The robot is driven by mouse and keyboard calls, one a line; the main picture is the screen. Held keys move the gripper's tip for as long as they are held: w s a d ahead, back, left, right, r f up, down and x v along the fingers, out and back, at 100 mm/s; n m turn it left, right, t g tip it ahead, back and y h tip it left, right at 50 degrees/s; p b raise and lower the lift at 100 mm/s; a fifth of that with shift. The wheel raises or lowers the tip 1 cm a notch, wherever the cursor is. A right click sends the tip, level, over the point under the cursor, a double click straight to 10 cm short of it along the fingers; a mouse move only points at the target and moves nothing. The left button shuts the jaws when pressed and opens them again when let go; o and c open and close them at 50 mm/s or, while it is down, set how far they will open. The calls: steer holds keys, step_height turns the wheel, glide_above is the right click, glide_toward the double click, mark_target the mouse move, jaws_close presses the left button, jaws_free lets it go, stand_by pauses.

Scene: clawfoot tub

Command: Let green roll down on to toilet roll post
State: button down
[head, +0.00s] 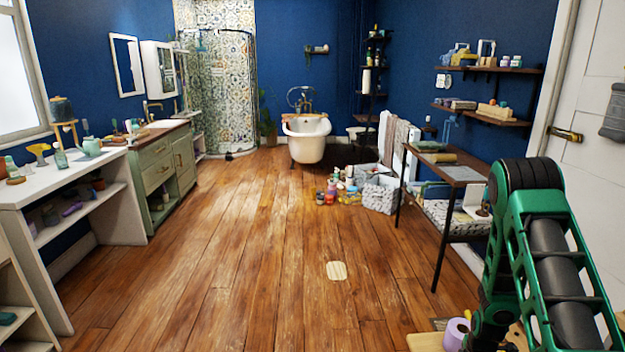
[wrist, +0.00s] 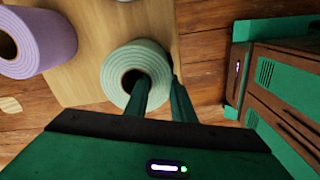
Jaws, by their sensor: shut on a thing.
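The pale green roll (wrist: 118,62) is seen end-on in the middle of the wrist view, over a light wooden surface (wrist: 85,82). My gripper (wrist: 160,84) is shut on its wall, with one finger in the core hole and the other along the outside. I cannot tell whether the roll touches the wood. No toilet roll post can be made out; if one is under the roll, the roll and fingers hide it. In the head view, my arm covers the lower right and the green roll cannot be made out.
A purple roll (wrist: 40,38) is on the wood left of the green roll; it also shows in the head view (head: 456,334). A black-legged table (head: 462,174) stands beyond my arm. The middle of the plank floor (head: 250,240) is mostly clear.

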steer(key=shift+r, duration=0.55)
steer(key=shift+r, duration=2.35)
steer(key=w+a+r+m, duration=0.3)
steer(key=a+r+m, duration=0.4)
steer(key=w+a+r+m, duration=0.3)
steer(key=a+r+m, duration=0.3)
steer(key=a+m, duration=0.2)
step_height(320, 180, up, 10)
steer(key=shift+w+d, duration=0.15)
steer(key=shift+r, duration=0.1)
stand_by(0.5)
